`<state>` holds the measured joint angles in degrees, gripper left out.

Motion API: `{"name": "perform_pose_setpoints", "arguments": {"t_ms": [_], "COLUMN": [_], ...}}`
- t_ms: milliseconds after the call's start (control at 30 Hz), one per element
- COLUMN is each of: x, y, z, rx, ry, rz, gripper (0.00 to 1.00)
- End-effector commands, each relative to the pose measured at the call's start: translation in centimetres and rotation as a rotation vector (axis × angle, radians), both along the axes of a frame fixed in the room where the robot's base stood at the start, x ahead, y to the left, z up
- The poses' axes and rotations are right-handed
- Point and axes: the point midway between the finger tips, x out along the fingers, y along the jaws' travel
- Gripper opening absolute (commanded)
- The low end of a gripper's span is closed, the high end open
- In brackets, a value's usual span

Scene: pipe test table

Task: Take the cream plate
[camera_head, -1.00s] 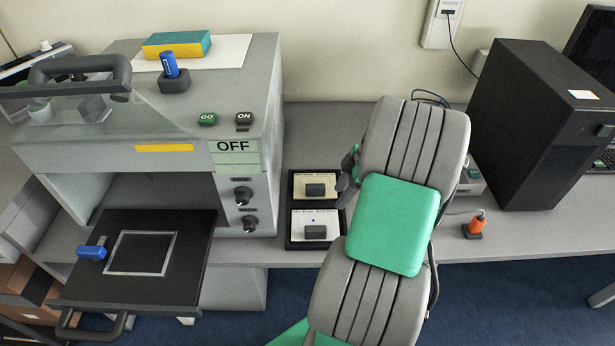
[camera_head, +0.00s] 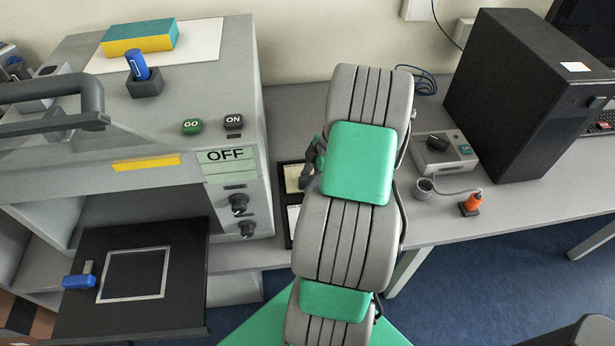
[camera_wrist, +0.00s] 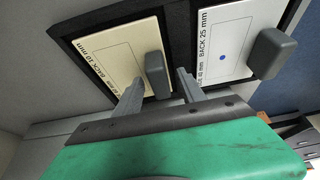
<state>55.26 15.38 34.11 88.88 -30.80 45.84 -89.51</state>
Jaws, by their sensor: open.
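The cream plate (camera_wrist: 112,62) lies in a black holder in the wrist view, printed "BACK 10 mm", with a grey block-shaped handle (camera_wrist: 157,76) on it. In the head view only a sliver of the cream plate (camera_head: 292,178) shows, since my arm covers the rest. My gripper (camera_wrist: 160,84) is open and empty. Its two fingers point at the plate, one towards each side of the handle; I cannot tell whether they touch it. In the head view the gripper (camera_head: 309,166) is a small dark shape, mostly hidden by my arm.
A white plate (camera_wrist: 215,32) with a blue dot and its own grey handle sits beside the cream one, across a black divider (camera_wrist: 180,40). The grey machine (camera_head: 230,110) stands left, its black tray (camera_head: 185,285) out. A black computer case (camera_head: 520,100) stands right.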

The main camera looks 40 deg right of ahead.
Motion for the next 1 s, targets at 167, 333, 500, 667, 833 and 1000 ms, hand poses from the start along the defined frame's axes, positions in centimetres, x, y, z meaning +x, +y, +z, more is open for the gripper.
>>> {"name": "perform_pose_setpoints", "arguments": {"t_ms": [167,333,500,667,833,1000], "x": [-0.01,-0.06,-0.06,-0.07,-0.06,-0.06], "y": [-0.09,-0.14,-0.14,-0.13,-0.12,-0.12], "z": [-0.08,-0.05,-0.04,-0.04,-0.04,-0.04], "rx": [-0.002,-0.001,-0.001,-0.001,0.0,0.0], "ry": [-0.001,0.0,0.0,0.0,-0.001,-0.001], "rz": [-0.002,-0.004,-0.004,-0.004,-0.004,-0.004], "gripper": [0.47,0.35,0.21,0.08,0.0,0.0]}}
